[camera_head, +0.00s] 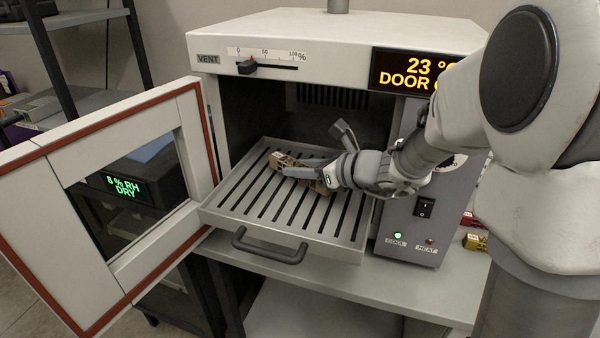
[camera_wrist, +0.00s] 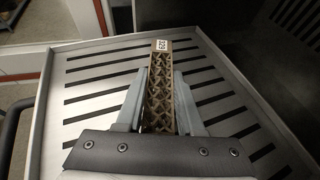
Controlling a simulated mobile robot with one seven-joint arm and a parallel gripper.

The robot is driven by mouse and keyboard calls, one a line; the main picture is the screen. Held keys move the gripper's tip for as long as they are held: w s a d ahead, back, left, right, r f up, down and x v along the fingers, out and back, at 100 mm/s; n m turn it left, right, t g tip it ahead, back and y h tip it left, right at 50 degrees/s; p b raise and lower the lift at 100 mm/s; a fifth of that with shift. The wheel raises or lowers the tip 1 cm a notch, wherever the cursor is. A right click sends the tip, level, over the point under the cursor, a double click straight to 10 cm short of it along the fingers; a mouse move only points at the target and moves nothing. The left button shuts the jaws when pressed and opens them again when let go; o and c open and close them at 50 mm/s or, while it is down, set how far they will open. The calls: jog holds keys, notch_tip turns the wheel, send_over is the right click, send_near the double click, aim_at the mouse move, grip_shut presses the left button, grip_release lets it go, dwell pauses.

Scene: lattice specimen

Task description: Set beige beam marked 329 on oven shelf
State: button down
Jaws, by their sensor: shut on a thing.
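The beige lattice beam (camera_wrist: 160,88) is between the two fingers of my gripper (camera_wrist: 160,90), and its label reads 329 in the wrist view. In the head view the beam (camera_head: 283,161) lies low over the slotted oven shelf (camera_head: 232,192), its far end sticking out left of my gripper (camera_head: 318,172). My gripper is shut on the beam. The shelf is pulled out of the oven (camera_head: 262,90). I cannot tell whether the beam touches the slats. The beam's near part is hidden by the gripper.
The oven door (camera_head: 105,200) stands wide open at the left. The shelf handle (camera_head: 270,247) sticks out in front. Yellow and red pieces (camera_head: 474,242) lie right of the oven. Bare slats surround the beam.

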jog(key=shift+w+f, duration=0.2)
jog(key=shift+f, duration=0.6)
jog(key=shift+f, duration=0.2)
jog(key=c, duration=0.5)
grip_release()
